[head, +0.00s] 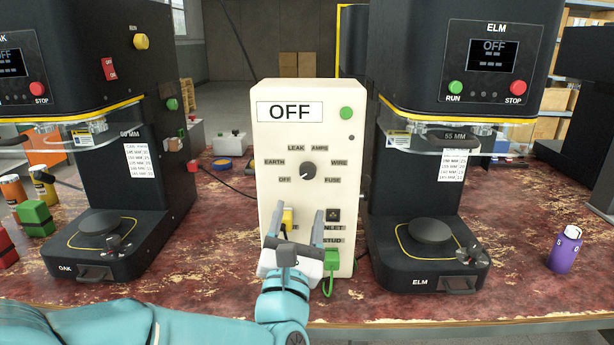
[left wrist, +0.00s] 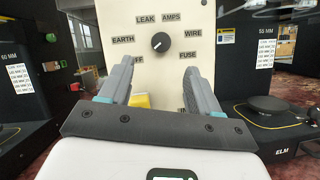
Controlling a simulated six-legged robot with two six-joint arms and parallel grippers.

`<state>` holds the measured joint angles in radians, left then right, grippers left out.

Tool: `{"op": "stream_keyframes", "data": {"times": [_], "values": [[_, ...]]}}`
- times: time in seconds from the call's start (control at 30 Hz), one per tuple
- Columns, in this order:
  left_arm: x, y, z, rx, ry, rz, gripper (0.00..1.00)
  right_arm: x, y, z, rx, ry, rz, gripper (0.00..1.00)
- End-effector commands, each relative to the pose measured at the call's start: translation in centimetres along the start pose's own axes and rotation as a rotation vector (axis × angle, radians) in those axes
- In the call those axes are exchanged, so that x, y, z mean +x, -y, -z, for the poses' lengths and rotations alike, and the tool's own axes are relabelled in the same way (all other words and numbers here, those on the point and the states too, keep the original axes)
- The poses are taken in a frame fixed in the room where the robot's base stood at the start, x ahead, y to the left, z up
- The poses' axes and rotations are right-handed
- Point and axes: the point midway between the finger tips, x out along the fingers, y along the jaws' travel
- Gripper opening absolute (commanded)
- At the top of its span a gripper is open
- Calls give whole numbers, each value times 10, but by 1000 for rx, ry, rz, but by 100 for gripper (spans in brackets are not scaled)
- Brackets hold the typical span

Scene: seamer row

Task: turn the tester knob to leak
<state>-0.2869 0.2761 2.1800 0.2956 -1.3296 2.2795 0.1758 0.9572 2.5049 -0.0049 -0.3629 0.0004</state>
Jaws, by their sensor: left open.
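The cream tester box (head: 264,135) stands between two black seamers, and its display (head: 290,112) reads OFF. Its round dark knob (head: 308,170) has labels EARTH, LEAK, AMPS, WIRE, FUSE and OFF around it. The knob's pale mark appears to point lower left, towards OFF. The LEAK label (head: 296,148) is at the upper left of the knob. My left gripper (head: 297,218) is open and empty, in front of the box and below the knob, apart from it. In the left wrist view the knob (left wrist: 160,42) shows beyond and above the spread fingertips (left wrist: 160,68). My right gripper is not in view.
The OAK seamer (head: 90,255) stands left and the ELM seamer (head: 425,278) right, close to the box. A yellow plug (head: 287,218) and a green plug with a cord (head: 330,262) sit low on the box front. A purple bottle (head: 564,250) stands far right.

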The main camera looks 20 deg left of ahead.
Motion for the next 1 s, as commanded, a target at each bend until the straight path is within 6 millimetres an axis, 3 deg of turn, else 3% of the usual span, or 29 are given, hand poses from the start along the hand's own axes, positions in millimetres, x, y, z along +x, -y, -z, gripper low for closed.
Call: {"op": "stream_keyframes", "data": {"times": [0.2,0.4,0.6,0.83,0.87,1.0], "values": [[55,1,-1,0,1,-1,63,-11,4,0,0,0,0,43],[88,3,0,0,0,1,63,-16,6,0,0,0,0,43],[100,3,1,0,0,2,63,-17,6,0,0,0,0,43],[100,3,1,0,0,2,63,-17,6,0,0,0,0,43],[100,3,1,0,0,2,56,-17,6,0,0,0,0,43],[100,3,1,0,0,2,10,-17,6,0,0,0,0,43]]}}
